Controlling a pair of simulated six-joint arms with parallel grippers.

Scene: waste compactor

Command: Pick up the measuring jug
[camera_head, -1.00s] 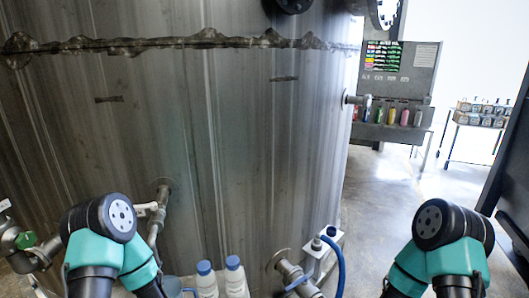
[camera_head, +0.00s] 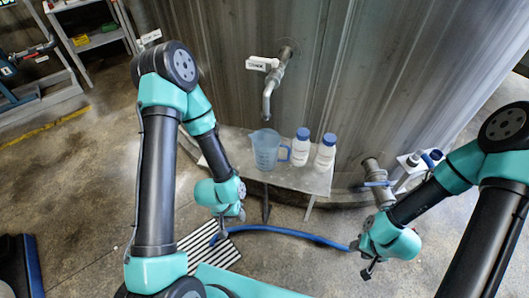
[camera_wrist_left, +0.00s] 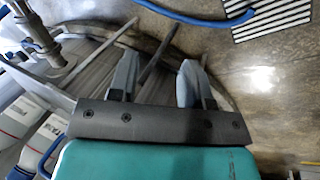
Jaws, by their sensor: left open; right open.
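The measuring jug (camera_head: 266,152) is clear blue with a blue handle on its right. It stands upright on a small metal shelf (camera_head: 315,183) below a tap (camera_head: 268,100) on the tank wall. My left gripper (camera_head: 222,228) is left of the jug and in front of the shelf, apart from the jug. In the left wrist view its two fingers (camera_wrist_left: 158,78) are spread with nothing between them. A blue curved piece at that view's lower left may be the jug's handle. My right gripper (camera_head: 368,270) is open and empty, low at the right, away from the jug.
Two white bottles with blue caps (camera_head: 301,148) (camera_head: 325,153) stand just right of the jug. A blue hose (camera_head: 290,234) and a striped floor grate (camera_head: 208,246) lie in front of the shelf. A valve pipe (camera_head: 376,182) is to the right.

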